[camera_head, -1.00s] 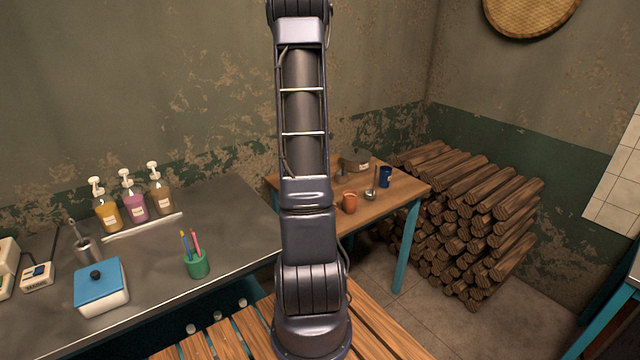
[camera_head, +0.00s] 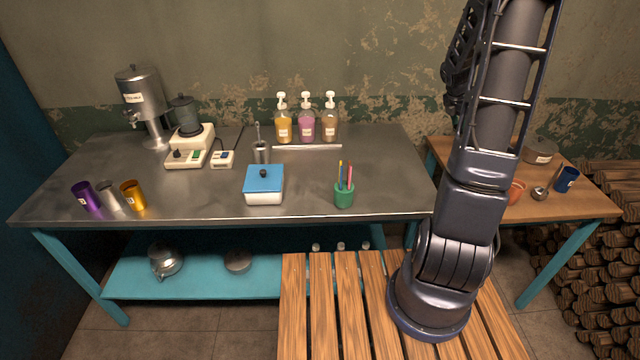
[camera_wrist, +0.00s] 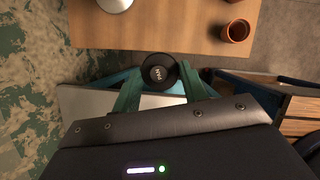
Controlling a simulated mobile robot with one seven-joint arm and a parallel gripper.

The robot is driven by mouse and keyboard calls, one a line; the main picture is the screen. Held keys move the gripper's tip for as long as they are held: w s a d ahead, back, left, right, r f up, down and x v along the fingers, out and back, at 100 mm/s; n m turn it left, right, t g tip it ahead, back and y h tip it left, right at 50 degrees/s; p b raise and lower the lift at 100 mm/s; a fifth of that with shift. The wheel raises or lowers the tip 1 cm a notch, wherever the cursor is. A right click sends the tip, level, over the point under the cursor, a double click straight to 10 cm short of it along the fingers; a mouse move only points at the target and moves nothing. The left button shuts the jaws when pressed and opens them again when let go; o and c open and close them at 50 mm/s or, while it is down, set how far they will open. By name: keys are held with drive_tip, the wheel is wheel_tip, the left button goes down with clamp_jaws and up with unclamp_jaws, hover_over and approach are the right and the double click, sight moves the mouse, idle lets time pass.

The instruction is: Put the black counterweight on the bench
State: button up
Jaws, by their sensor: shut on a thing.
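The black counterweight (camera_wrist: 158,70), a round disc with a small white mark, sits between the fingertips of my gripper (camera_wrist: 159,80) in the wrist view. The green fingers are shut on it. In the wrist view it is seen in front of the edge of the wooden table; its height above the surfaces is unclear. The steel-topped bench (camera_head: 230,212) with a teal frame fills the left and middle of the head view. My gripper is out of the head view, above its top edge.
The bench's right back part looks clear. A wooden side table (camera_head: 565,204) holds a clay pot (camera_wrist: 235,31).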

drive_tip(key=w+a+r+n+t, duration=0.1)
drive_tip(key=w+a+n, duration=0.25)
drive_tip(key=a, duration=1.05)
wheel_tip(320, 180, up, 2)
drive_tip(key=r+n+t+y, duration=0.1)
drive_tip(key=n+t+y, duration=0.1)
drive_tip(key=n, duration=0.4)
hover_over(323, 172)
drive_tip(key=s, duration=0.2)
drive_tip(key=f, duration=1.9)
drive_tip(key=shift+w+a+f, duration=0.25)
drive_tip(key=shift+a+f, duration=0.1)
drive_tip(key=shift+f, duration=0.05)
drive_tip(key=shift+f, duration=0.1)
drive_tip(key=o, duration=1.1)
drive_tip(key=v, duration=1.2)
drive_tip(key=shift+w+r, duration=0.1)
drive_tip(key=shift+r, duration=0.1)
